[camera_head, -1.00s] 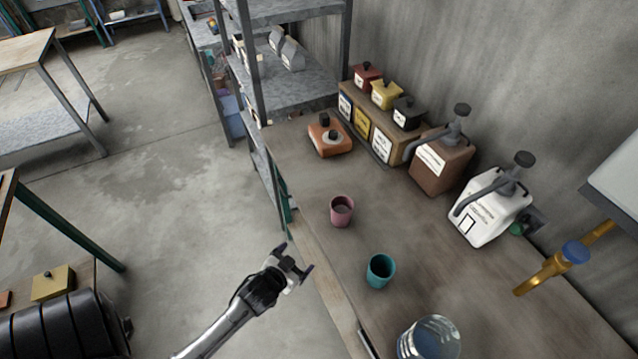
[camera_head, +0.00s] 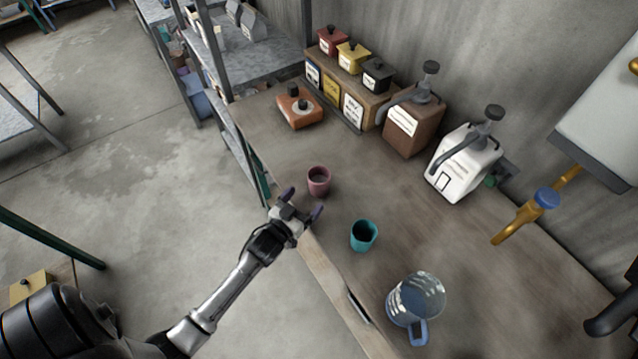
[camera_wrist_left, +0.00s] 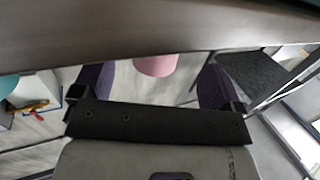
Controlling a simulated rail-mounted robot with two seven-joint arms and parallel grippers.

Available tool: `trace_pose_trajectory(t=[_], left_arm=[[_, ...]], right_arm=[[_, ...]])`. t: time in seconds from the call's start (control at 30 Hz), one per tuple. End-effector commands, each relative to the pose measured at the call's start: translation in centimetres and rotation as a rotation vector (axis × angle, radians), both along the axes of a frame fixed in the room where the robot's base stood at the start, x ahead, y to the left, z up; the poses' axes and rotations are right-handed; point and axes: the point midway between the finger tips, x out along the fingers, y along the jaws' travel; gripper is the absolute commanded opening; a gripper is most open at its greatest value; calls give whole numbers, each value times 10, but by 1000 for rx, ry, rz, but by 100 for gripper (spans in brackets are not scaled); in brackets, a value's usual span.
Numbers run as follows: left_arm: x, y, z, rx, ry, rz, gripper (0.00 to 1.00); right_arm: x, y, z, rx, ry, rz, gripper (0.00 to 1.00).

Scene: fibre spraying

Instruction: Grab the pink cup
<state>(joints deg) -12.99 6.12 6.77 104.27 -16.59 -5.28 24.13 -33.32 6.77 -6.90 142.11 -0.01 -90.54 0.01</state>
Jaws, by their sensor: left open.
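The pink cup (camera_head: 319,181) stands upright on the wooden counter near its left edge. My left gripper (camera_head: 303,203) is open and empty at the counter's edge, just short of the cup on its lower-left side. Its fingers point towards the cup and I see no contact. In the left wrist view, part of the pink cup (camera_wrist_left: 155,66) shows between the two purple fingers (camera_wrist_left: 155,82) and beyond them. The rest of it is cut off by a brown band across the top.
A teal cup (camera_head: 363,236) stands to the lower right of the pink cup, with a clear jug (camera_head: 416,297) beyond it. An orange box (camera_head: 300,109), small canisters and two pump dispensers (camera_head: 465,163) line the back. The counter right of the pink cup is clear.

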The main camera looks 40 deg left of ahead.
Motion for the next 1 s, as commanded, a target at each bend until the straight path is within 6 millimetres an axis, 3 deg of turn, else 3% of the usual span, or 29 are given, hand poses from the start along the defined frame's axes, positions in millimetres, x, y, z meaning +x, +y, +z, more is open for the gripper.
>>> trace_pose_trajectory(t=[0.27,0.6,0.97,1.0], left_arm=[[15,2,-1,1,0,0,92],[55,7,-6,2,-1,0,92],[60,8,-7,1,0,0,92],[60,8,-7,1,0,0,88]], right_arm=[[1,1,-1,3,-1,-2,43],[1,0,-5,1,-2,-1,43],[1,-2,-5,-7,-2,4,43],[1,-2,-5,-7,-2,4,43]])
